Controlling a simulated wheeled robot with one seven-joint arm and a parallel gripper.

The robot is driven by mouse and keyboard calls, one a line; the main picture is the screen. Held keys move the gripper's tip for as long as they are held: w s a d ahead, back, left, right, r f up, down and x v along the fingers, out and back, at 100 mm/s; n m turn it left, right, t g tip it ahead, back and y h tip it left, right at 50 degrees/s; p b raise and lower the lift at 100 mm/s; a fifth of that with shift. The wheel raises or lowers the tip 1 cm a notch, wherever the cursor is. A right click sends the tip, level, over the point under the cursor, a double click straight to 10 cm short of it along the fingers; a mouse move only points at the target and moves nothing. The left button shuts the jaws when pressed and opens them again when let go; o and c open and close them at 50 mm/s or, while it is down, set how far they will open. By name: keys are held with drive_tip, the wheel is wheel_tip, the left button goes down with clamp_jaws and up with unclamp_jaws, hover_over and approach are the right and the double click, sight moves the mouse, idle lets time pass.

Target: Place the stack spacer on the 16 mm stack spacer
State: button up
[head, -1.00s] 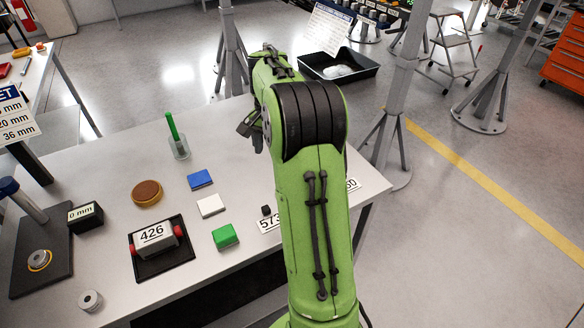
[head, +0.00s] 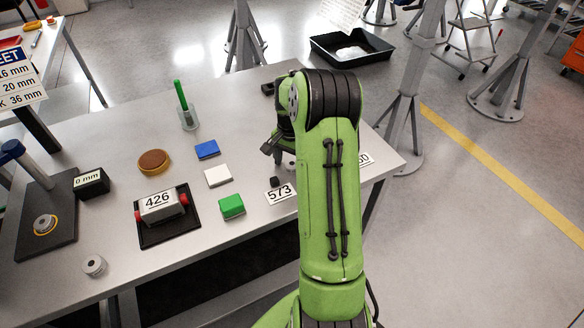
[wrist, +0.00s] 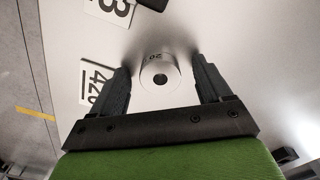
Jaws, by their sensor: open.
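My gripper (wrist: 161,66) is open, its two dark fingers on either side of a round grey spacer (wrist: 160,72) with a centre hole. The spacer has a marking that looks like "20" on its side and stands on the table. A gap shows between it and the fingers. In the head view my gripper (head: 270,148) is low over the table's right part, largely hidden by my arm. Another grey spacer (head: 45,223) sits in a yellow ring on a dark base plate (head: 62,212) at the left. A loose grey spacer (head: 95,265) stands near the front edge. I cannot read their sizes.
A black "0 mm" box (head: 91,183), a "426" block (head: 158,206) on a black tray, a brown disc (head: 154,161), and blue, white and green blocks (head: 232,206) stand left of my arm. A green rod (head: 181,98) stands upright behind. A "573" label (head: 279,193) lies near my gripper.

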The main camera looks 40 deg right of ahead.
sight(291, 164)
drive_tip(key=shift+r, duration=0.1)
drive_tip(key=c, duration=1.4)
wheel_tip(291, 164, up, 10)
drive_tip(key=p, duration=0.2)
drive_tip(key=shift+p, duration=0.3)
